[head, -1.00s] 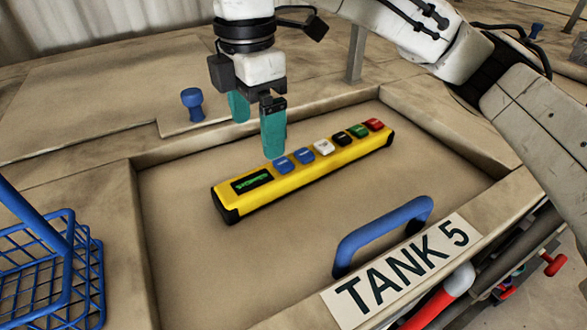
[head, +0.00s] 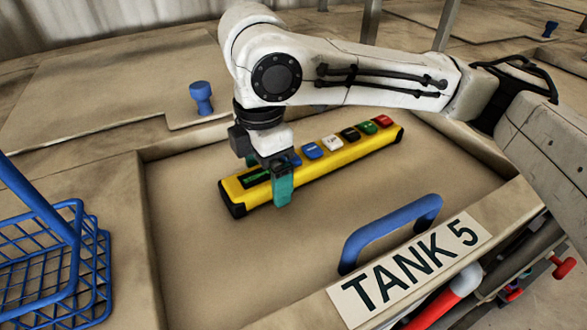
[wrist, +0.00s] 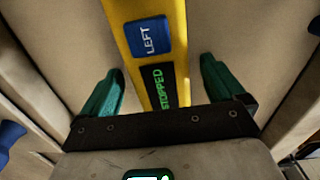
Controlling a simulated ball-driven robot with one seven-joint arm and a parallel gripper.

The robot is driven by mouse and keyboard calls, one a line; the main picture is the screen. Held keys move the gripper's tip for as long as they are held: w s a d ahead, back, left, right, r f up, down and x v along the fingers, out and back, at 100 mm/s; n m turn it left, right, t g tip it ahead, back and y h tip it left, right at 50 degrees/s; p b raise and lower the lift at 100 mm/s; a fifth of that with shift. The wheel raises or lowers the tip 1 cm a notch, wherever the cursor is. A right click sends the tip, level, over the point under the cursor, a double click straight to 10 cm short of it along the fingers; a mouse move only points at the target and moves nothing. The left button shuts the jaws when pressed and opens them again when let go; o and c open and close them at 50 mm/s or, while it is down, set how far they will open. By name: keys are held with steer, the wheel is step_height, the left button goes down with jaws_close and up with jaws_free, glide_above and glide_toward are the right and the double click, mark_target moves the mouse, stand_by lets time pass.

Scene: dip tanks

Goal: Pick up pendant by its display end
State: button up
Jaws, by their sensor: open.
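The pendant (head: 335,164) is a long yellow bar with black ends, lying on the covered top of the tank marked TANK 5. Its display end is at the left and coloured buttons run toward the right. In the wrist view the pendant (wrist: 149,60) shows a blue LEFT button and a display reading STOPPED. My gripper (head: 267,178) is open over the display end, with one teal finger on the near side and the other partly hidden behind. In the wrist view my gripper (wrist: 163,85) has a finger on each side of the pendant, with gaps between.
A blue handle (head: 392,231) stands near the front edge by the TANK 5 label (head: 410,268). A blue wire basket (head: 52,262) is at the left. A blue knob (head: 201,97) stands behind. A raised rim (head: 152,240) surrounds the tank top.

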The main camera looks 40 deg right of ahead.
steer(key=c, duration=1.1)
steer(key=shift+r, duration=0.1)
steer(key=shift+c, duration=0.4)
steer(key=shift+r, duration=0.1)
